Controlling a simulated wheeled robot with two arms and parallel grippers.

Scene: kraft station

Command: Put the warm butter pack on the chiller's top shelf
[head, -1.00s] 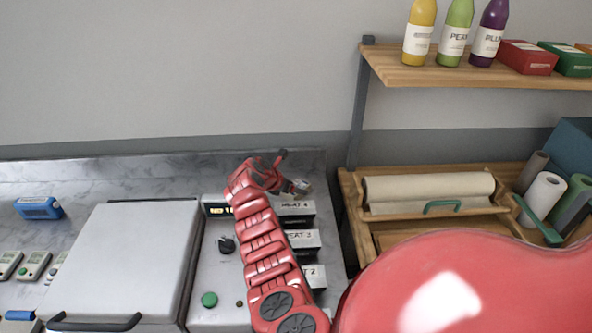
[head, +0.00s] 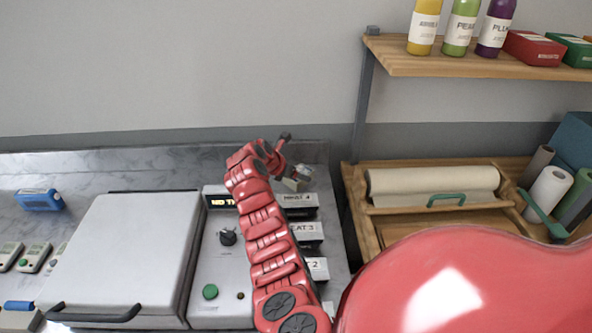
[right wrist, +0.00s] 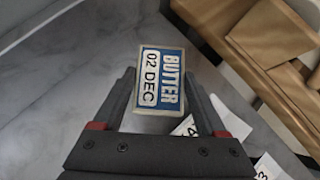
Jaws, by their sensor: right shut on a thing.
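The butter pack (right wrist: 150,80), a small block with a blue and white label reading "BUTTER 02 DEC", sits between the fingers of my right gripper (right wrist: 160,100) in the right wrist view. The gripper is shut on it. In the head view my right gripper (head: 290,178) is small and partly hidden by its own wrist, near the back of the metal counter, above the labelled boxes. I cannot make out a chiller or its top shelf in these views. My left gripper is not in view.
A grey lidded unit (head: 135,250) with a front handle stands left of a control panel (head: 215,270). Black boxes with white labels (head: 305,232) stand right of the panel. A wooden rack with a paper roll (head: 430,183) is at right, below a bottle shelf (head: 440,64).

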